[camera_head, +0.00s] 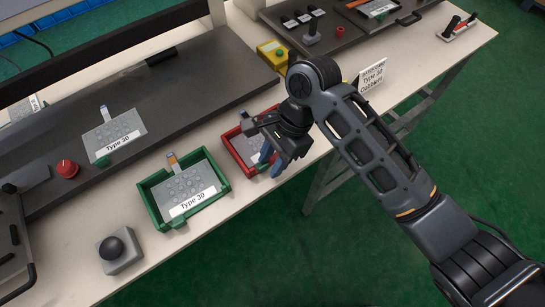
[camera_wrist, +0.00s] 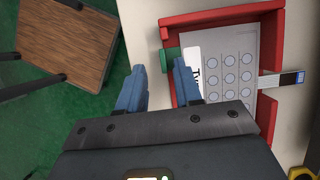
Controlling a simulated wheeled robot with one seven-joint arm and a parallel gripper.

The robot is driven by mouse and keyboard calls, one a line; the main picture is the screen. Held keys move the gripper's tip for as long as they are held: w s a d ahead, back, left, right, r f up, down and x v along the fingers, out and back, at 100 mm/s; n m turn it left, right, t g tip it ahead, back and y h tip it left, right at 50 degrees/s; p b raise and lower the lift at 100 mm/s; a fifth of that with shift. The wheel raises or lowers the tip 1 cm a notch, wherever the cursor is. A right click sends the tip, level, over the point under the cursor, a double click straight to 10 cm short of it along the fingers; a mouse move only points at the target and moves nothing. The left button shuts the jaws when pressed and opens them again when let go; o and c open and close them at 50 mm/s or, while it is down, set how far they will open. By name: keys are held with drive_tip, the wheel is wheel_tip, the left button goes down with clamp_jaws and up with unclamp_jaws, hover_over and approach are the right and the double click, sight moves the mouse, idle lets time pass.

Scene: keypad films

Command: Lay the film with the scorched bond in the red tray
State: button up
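A grey keypad film (camera_wrist: 235,62) lies in the red tray (camera_wrist: 225,15) in the wrist view, its tail over the tray's rim. A green tab (camera_wrist: 172,56) sits at its left edge. In the head view my gripper (camera_head: 271,168) partly hides the red tray (camera_head: 238,155). My gripper also shows in the wrist view (camera_wrist: 158,80); its blue fingers are apart with nothing between them, beside the tab. Another film (camera_head: 183,182) lies in the green tray (camera_head: 152,207), its tail partly orange. A third film (camera_head: 117,132) lies on the dark mat. I cannot make out a scorched bond.
A red knob (camera_head: 67,168) stands on the dark mat, and a grey block with a black ball (camera_head: 118,250) is at the bench's front. A brown stool (camera_wrist: 72,45) is beside the bench.

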drive_tip(key=v, duration=0.7)
drive_tip(key=shift+d+r, duration=0.2)
drive_tip(key=shift+r, duration=0.15)
drive_tip(key=shift+w, duration=0.1)
